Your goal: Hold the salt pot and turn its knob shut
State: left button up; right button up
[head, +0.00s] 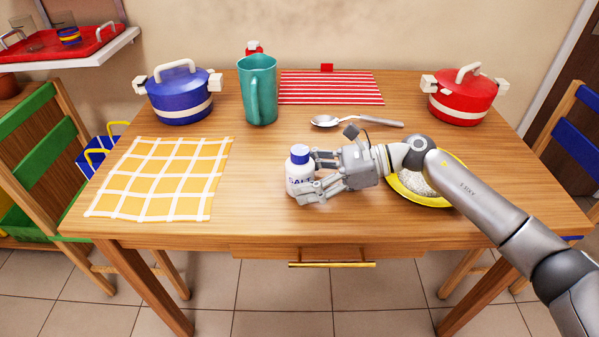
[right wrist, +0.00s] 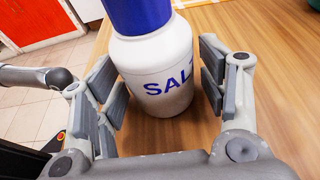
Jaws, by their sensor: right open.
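The salt pot (head: 298,178) is white with a blue knob (head: 299,150) on top and blue SALT lettering. It stands upright on the wooden table (head: 260,218), near the middle of its front half. My right gripper (head: 312,176) is open, with its fingers on either side of the pot's body. In the right wrist view the pot (right wrist: 158,68) stands between the open fingers (right wrist: 160,95), with a gap visible on the left side; whether the right finger touches it I cannot tell. The knob (right wrist: 137,14) is cut off at the top there. My left gripper is not in the head view.
A teal pitcher (head: 258,90) stands behind the pot, a spoon (head: 355,122) lies behind my right gripper, and a yellow-rimmed plate (head: 425,199) lies under my right arm. A blue pan (head: 180,100) and a red pan (head: 461,101) stand farther back. A yellow checked cloth (head: 160,180) lies at left.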

jog(key=c, duration=0.9)
dwell(0.7)
